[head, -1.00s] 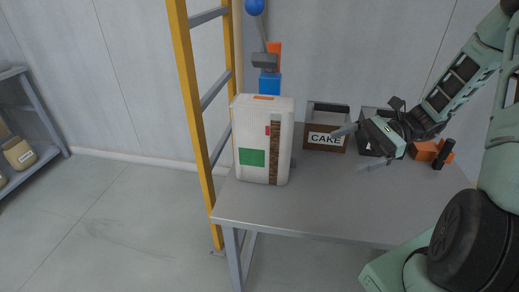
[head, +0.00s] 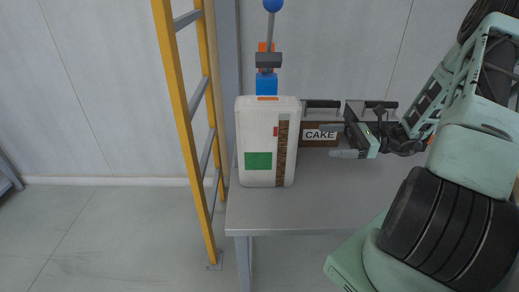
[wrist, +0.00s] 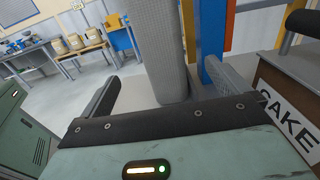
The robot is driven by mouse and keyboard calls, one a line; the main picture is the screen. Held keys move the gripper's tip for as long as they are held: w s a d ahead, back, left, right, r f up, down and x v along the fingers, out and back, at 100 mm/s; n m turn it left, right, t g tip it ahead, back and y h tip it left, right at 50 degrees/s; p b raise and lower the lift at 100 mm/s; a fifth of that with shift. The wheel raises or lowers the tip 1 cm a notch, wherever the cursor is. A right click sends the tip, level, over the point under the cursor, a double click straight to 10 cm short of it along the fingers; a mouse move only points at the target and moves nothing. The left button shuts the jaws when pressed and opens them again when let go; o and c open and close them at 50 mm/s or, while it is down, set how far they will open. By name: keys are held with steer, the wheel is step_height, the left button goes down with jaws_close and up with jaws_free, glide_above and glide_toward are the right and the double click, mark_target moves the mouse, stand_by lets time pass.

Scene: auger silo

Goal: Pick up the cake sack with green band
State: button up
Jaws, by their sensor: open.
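Several tan sacks (wrist: 75,42) stand far off on a low wooden stand in the wrist view, too small to tell any bands. My gripper (head: 334,141) is open and empty over the table, in front of the box with the CAKE label (head: 320,135) and right of the white unit. In the wrist view my gripper (wrist: 160,72) has a grey upright body beyond its fingers.
The white unit (head: 257,120) with a green patch stands on the grey table (head: 300,205). A lever with a blue ball (head: 273,5) rises behind it. A yellow ladder frame (head: 180,110) stands left of the table. The floor at left (head: 90,230) is clear.

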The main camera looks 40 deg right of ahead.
mark_target(276, 138)
steer(key=x, duration=1.6)
steer(key=shift+d, duration=0.1)
steer(key=c, duration=2)
steer(key=shift+r, duration=0.2)
steer(key=shift+c, duration=0.3)
